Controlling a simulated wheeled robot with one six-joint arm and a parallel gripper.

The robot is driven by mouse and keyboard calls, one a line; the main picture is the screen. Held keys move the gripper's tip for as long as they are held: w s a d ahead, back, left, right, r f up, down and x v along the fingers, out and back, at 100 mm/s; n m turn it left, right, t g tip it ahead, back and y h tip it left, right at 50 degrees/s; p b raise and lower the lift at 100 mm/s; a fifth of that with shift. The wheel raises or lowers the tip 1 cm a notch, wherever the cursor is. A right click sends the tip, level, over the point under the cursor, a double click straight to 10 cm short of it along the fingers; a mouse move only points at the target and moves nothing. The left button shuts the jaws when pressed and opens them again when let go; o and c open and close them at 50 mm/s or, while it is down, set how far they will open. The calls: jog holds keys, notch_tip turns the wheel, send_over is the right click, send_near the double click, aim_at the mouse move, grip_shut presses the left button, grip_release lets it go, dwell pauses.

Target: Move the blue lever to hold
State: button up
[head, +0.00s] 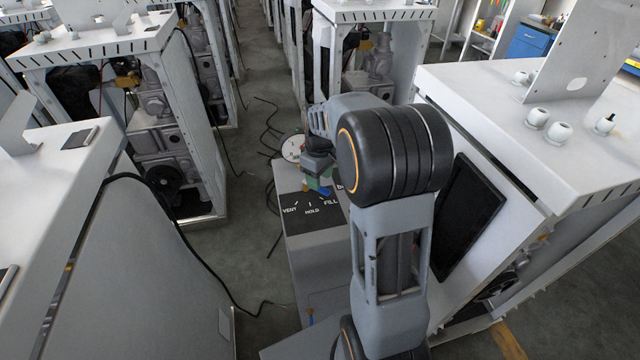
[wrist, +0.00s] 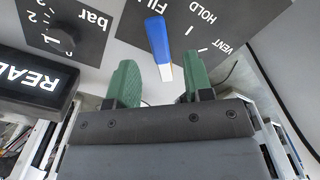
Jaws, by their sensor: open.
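In the wrist view the blue lever (wrist: 160,42) lies over a dark panel marked FILL, HOLD and VENT, and the panel appears upside down. Its blue end is by the FILL label (wrist: 155,6), and it covers the place of that mark. The HOLD label (wrist: 208,12) and its tick stand apart, to the right. My gripper (wrist: 160,80) is open, with green fingers on both sides of the lever's pale lower end and a gap on each side. In the head view my gripper (head: 318,182) is over the dispenser panel (head: 300,225), and the lever is mostly hidden.
A dial marked bar (wrist: 62,38) and a READ display (wrist: 35,85) are left of the lever in the wrist view. White cabinets (head: 140,45) stand on both sides in the head view. Loose cables (head: 268,125) lie on the floor aisle.

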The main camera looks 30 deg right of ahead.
jog(key=shift+f, duration=1.4)
grip_shut()
